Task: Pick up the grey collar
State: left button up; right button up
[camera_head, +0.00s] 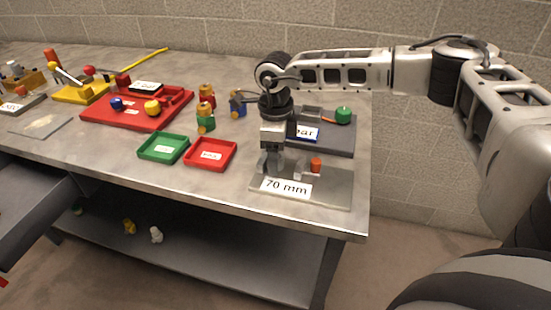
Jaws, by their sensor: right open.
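My right gripper (280,168) is open and points down, low over the left part of the grey plate (335,188) with the "70 mm" label (286,188). Small grey shapes show at and between its fingertips. I cannot clearly tell the grey collar from the fingers there, nor whether they touch it. A short orange-red peg (316,164) stands on the plate just right of the fingers. My left gripper is not in view.
Behind the plate lies a dark grey board (335,140) with a green knob (343,115). Red (210,155) and green (163,148) trays lie to the left, with valve fittings (205,110) behind. The bench's right edge is close to the plate.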

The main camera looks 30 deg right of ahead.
jog(key=c, duration=1.1)
